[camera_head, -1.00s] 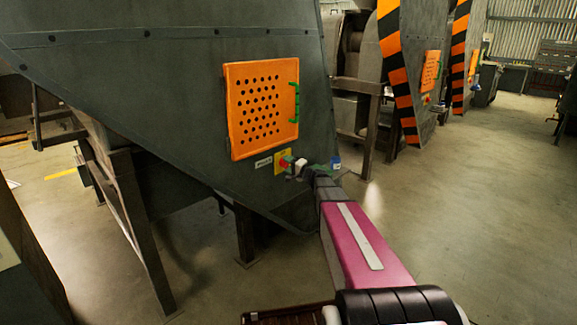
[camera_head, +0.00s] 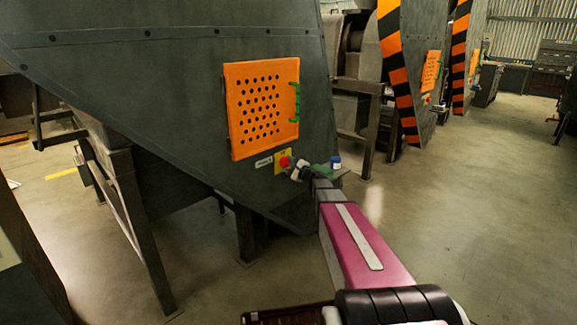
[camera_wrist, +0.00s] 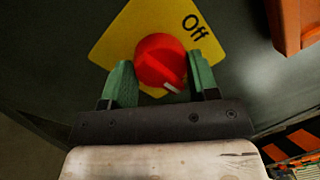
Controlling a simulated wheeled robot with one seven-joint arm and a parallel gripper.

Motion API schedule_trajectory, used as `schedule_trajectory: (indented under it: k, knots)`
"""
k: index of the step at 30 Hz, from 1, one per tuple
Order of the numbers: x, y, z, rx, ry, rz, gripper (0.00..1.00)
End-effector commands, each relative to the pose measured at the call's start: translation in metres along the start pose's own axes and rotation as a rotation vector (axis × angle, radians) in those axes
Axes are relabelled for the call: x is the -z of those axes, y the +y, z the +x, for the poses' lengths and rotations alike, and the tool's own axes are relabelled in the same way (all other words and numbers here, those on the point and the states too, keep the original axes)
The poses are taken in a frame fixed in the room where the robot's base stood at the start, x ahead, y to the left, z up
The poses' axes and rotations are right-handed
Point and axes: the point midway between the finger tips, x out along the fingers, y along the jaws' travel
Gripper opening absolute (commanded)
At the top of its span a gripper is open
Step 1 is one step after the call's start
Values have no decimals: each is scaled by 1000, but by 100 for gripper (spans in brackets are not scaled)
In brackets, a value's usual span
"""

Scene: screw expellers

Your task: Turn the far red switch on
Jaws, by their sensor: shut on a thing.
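A round red switch (camera_wrist: 158,58) sits on a yellow plate (camera_wrist: 118,42) on a dark grey machine wall. The word "Off" is printed on the plate's upper right, and a white mark on the knob points to the lower right. My gripper (camera_wrist: 162,74) has its green fingers on either side of the knob, shut on it. In the head view the same switch (camera_head: 285,161) is on the nearest machine, below its orange perforated panel, with my gripper's end (camera_head: 299,172) just to its lower right. Any "On" label is hidden or out of view.
The orange panel (camera_head: 262,108) with a green handle (camera_head: 295,104) is above the switch. A blue-and-white item (camera_head: 336,162) is by my wrist. More machines with striped edges (camera_head: 396,70) stand behind, one with a small red and yellow spot (camera_head: 427,99). Floor at right is clear.

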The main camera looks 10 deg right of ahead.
Motion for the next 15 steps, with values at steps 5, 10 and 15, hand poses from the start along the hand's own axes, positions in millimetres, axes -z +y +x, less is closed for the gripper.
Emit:
schedule_trajectory:
  k: [5, 10, 15]
  knots:
    - [0, 0, -1, 2, 6, 35, 31]
    - [0, 0, -1, 2, 7, 47, 31]
    - [0, 0, -1, 2, 7, 48, 31]
